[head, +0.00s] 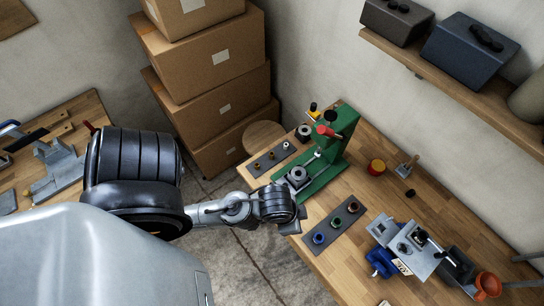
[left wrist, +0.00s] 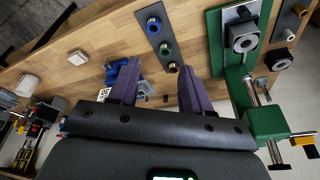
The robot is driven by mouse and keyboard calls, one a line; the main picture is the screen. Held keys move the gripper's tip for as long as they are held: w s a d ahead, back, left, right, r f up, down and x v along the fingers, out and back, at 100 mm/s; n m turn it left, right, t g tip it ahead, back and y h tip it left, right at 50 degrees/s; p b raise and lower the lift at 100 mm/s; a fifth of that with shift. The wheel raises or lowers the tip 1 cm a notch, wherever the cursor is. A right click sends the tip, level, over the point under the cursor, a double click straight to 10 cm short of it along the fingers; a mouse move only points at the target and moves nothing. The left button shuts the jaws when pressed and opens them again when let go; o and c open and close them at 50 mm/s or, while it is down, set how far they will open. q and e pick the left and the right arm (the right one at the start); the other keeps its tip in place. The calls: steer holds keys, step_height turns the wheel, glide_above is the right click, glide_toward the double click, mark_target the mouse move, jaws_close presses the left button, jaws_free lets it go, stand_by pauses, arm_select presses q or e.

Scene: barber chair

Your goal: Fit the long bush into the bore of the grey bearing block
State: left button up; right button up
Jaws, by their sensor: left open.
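The grey bearing block (head: 298,175) sits on the base of the green press (head: 328,172); its round bore shows in the left wrist view (left wrist: 242,38). A dark strip tray (head: 345,212) holds bushes with blue (head: 318,238), green (head: 336,222) and red (head: 352,207) rings. These also show in the left wrist view as blue (left wrist: 153,25), green (left wrist: 165,48) and red (left wrist: 172,67). I cannot tell which bush is the long one. My left gripper (left wrist: 158,66) is open and empty, above the bench edge near this tray. My right gripper is out of view.
A second dark tray (head: 271,158) with small parts lies left of the press. Another grey block (head: 303,132) stands behind it. A blue vise (head: 380,262) and a grey fixture (head: 415,250) stand at the right. Stacked boxes (head: 205,65) are behind.

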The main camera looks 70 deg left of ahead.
arm_select(q)
steer(key=shift+o, duration=0.6)
steer(key=shift+a, duration=0.1)
